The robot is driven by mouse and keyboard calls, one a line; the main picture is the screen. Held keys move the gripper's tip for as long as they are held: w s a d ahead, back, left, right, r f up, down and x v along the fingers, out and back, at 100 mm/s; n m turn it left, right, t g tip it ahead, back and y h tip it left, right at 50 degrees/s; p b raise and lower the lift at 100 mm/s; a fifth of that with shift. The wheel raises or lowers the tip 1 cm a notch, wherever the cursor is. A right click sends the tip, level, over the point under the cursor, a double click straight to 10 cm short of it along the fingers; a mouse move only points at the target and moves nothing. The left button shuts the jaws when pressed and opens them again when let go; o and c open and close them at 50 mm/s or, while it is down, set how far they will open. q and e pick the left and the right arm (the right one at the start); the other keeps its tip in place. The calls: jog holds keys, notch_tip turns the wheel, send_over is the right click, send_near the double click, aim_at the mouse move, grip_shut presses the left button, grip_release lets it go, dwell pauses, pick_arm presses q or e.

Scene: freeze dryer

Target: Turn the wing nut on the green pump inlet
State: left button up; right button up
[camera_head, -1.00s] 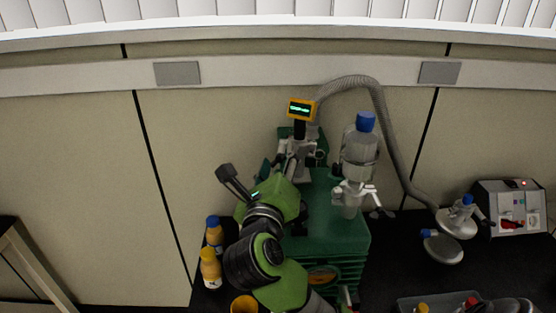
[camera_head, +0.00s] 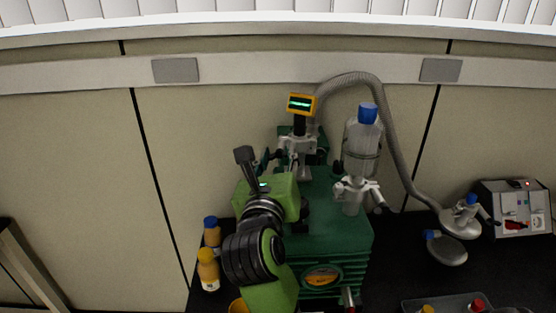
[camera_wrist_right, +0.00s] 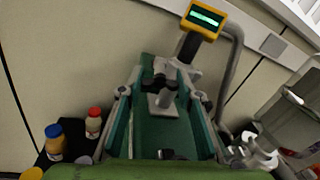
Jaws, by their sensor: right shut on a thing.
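The green pump (camera_head: 340,225) stands on the dark bench, and its grey metal inlet (camera_head: 298,143) rises at the back below a gauge. My right gripper (camera_head: 284,160) reaches over the pump from the front, at the inlet. In the right wrist view, my right gripper's fingers (camera_wrist_right: 160,82) close in from both sides at the grey inlet fitting (camera_wrist_right: 163,101). They are shut on the wing nut, which is mostly hidden between the dark fingertips. My left gripper is not in view.
The yellow-framed gauge (camera_head: 301,104) and ribbed hose (camera_head: 385,120) are close behind the inlet. A clear blue-capped vessel (camera_head: 361,145) with white clamps stands to the right. Capped bottles (camera_head: 207,270) stand left of the pump. A grey control box (camera_head: 513,207) is far right.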

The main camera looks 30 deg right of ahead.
jog(key=o, duration=1.1)
jog(key=v, duration=0.7)
jog(key=shift+s+a, duration=0.15)
jog(key=shift+a, duration=0.05)
